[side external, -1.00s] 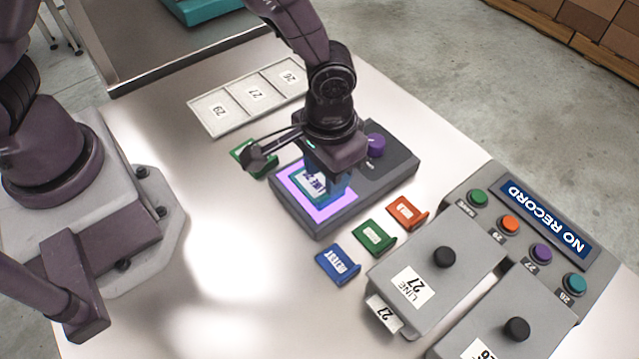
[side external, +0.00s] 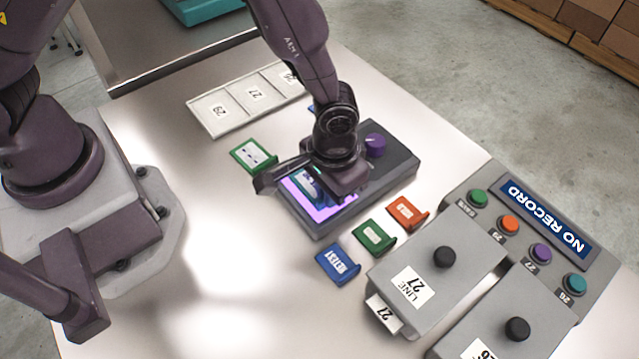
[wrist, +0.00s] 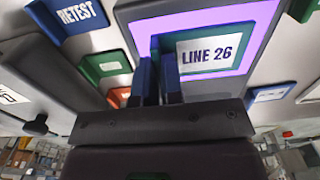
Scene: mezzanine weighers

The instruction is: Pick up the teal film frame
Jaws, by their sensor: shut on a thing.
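The teal film frame, with a white "LINE 26" label, is over the lit purple window of a dark grey light box (side external: 400,172). In the wrist view the teal frame (wrist: 168,44) shows its label, with purple light around it. My gripper (wrist: 158,75) is shut on the frame's edge, its two blue fingers on either side of it. In the side view my gripper (side external: 322,188) is low over the window and hides much of the frame. I cannot tell whether the frame touches the window or is slightly raised.
A purple knob (side external: 375,145) stands on the box. Blue (side external: 337,264), green (side external: 373,236) and orange (side external: 407,212) frames lie in front; another green frame (side external: 253,155) lies left. A white three-part tray (side external: 222,133) is behind. Grey lidded boxes and a button panel (side external: 540,232) stand right.

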